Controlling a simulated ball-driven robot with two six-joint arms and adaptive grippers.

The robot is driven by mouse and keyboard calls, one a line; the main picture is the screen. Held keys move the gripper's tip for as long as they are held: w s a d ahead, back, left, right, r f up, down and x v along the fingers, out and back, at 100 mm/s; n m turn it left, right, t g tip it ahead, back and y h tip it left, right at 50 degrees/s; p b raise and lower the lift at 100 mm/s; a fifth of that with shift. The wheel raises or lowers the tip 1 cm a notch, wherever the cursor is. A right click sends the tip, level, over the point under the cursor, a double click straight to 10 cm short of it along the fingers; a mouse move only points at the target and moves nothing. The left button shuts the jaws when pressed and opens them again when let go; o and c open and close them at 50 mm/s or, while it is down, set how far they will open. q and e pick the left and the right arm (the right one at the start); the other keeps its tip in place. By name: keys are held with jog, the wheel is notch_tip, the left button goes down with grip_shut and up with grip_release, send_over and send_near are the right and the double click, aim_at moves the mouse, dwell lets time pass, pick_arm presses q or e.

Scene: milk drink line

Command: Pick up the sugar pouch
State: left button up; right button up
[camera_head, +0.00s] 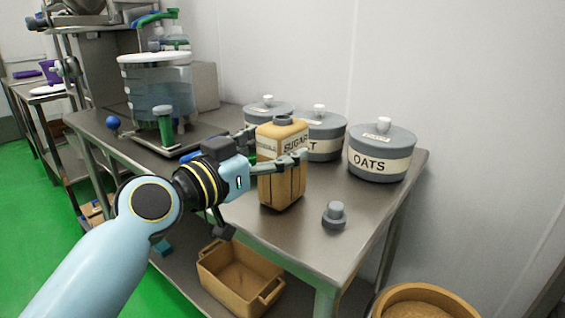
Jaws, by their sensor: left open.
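The sugar pouch (281,186) is a tan, box-shaped pouch with a grey top and a partly covered "SUGAR" label. It stands upright on the steel table near the front edge. My left gripper (277,150) is open, with one finger across the near face of the pouch and the other reaching behind its left side. The fingers appear to be around the pouch, but I cannot tell whether they touch it. My right gripper is not in view.
A grey cap-like piece (335,215) sits right of the pouch. Grey lidded pots, one marked OATS (381,151), stand behind. A clear water container (158,85) is at the back left. A brown crate (240,279) is on the lower shelf, and a round basket (424,301) at lower right.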

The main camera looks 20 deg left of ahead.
pick_arm(q)
jog(key=x, duration=0.3)
jog(key=shift+w+f, duration=0.15)
jog(key=shift+w, duration=0.1)
grip_shut()
dwell(0.3)
